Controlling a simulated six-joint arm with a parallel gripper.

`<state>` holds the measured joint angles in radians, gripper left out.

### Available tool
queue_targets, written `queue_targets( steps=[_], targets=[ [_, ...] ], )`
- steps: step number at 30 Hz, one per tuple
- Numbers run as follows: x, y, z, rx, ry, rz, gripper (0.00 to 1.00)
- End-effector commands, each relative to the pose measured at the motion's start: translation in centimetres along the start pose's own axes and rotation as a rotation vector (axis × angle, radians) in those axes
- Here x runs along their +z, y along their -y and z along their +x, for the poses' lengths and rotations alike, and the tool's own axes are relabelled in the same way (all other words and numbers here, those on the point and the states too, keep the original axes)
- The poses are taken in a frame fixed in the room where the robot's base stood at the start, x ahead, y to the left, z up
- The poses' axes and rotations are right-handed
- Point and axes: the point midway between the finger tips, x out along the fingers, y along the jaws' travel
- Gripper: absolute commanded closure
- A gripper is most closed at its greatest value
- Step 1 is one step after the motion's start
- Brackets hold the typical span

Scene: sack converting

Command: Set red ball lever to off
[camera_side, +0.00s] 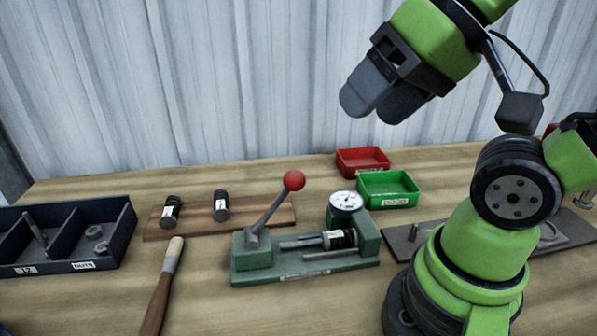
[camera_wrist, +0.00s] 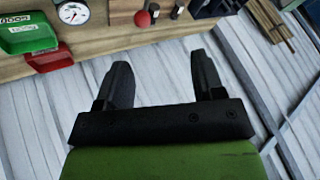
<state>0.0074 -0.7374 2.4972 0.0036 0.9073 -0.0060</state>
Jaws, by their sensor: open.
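The red ball (camera_side: 293,180) tops a grey lever rod (camera_side: 267,215) on a green bench fixture (camera_side: 300,268). The rod leans up and to the right from its pivot at the fixture's left end. A dial gauge (camera_side: 345,201) and a dark cylindrical part (camera_side: 339,239) are on the fixture's right side. My gripper (camera_side: 375,104) is open and empty, high above and to the right of the ball, well apart from it. In the wrist view the ball (camera_wrist: 142,18) shows at the top edge, beyond my open fingers (camera_wrist: 160,65). No off marking is readable.
A green tray (camera_side: 388,200) and a red tray (camera_side: 362,150) stand behind the fixture. A wooden board (camera_side: 185,231) with two dark cylinders, a divided bin (camera_side: 100,264) and a wooden-handled tool (camera_side: 157,300) lie left. A corrugated wall (camera_side: 230,80) closes the back.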

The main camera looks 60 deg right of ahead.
Motion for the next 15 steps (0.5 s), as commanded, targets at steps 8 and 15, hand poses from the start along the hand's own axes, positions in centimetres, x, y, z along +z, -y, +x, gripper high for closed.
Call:
queue_targets(
  steps=[8, 15],
  targets=[
    [0.3, -1.8, 3.6, 0.09, 0.348, 0.261, 0.38],
    [0.3, -3.8, 7.1, 0.024, 0.728, 0.657, 0.38]
  ],
)
